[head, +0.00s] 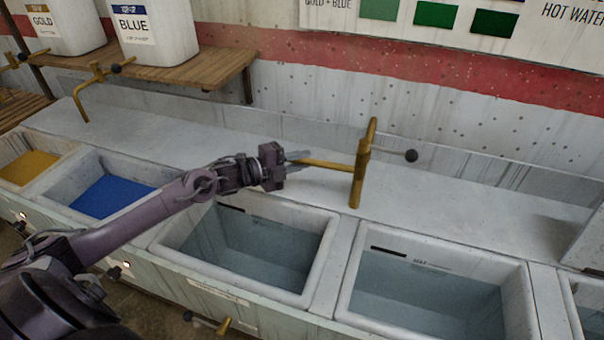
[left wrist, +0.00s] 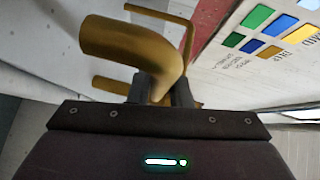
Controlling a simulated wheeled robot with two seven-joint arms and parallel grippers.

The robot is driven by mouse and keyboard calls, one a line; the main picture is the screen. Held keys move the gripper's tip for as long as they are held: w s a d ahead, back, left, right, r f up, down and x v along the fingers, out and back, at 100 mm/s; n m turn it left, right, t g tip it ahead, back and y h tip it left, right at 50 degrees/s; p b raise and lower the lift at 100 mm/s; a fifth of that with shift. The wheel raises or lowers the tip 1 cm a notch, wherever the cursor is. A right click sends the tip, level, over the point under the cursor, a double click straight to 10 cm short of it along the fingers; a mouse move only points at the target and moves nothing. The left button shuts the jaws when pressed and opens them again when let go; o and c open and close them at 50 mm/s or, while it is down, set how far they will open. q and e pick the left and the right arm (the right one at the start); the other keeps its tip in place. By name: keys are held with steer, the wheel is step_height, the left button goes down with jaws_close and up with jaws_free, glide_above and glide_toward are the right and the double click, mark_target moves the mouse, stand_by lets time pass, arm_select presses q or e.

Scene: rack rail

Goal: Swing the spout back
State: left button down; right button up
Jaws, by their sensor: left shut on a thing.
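The brass spout (head: 328,165) reaches left from its upright brass post (head: 357,178), which stands on the ledge behind the basins. A black ball knob (head: 411,156) sticks out to the right of the post. My left gripper (head: 298,160) is shut on the spout near its outer end, above the back edge of a basin. In the left wrist view the brass spout (left wrist: 130,42) bends down between the fingers of my left gripper (left wrist: 163,90). My right gripper is in neither view.
Below are a grey basin (head: 325,240) and another basin (head: 345,290) to its right. Basins with blue (head: 108,197) and gold (head: 28,167) contents lie left. A wooden shelf (head: 225,68) with white containers (head: 160,35) is at the back left. The ledge (head: 470,195) right of the post is clear.

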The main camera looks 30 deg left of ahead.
arm_select(q)
steer(key=shift+w+a+h, duration=0.15)
steer(key=shift+w+h, duration=0.1)
steer(key=shift+h, duration=0.05)
steer(key=c, duration=1.3)
jaws_free()
steer(key=shift+s, duration=0.1)
steer(key=shift+v, duration=3.8)
steer(key=shift+r, duration=0.15)
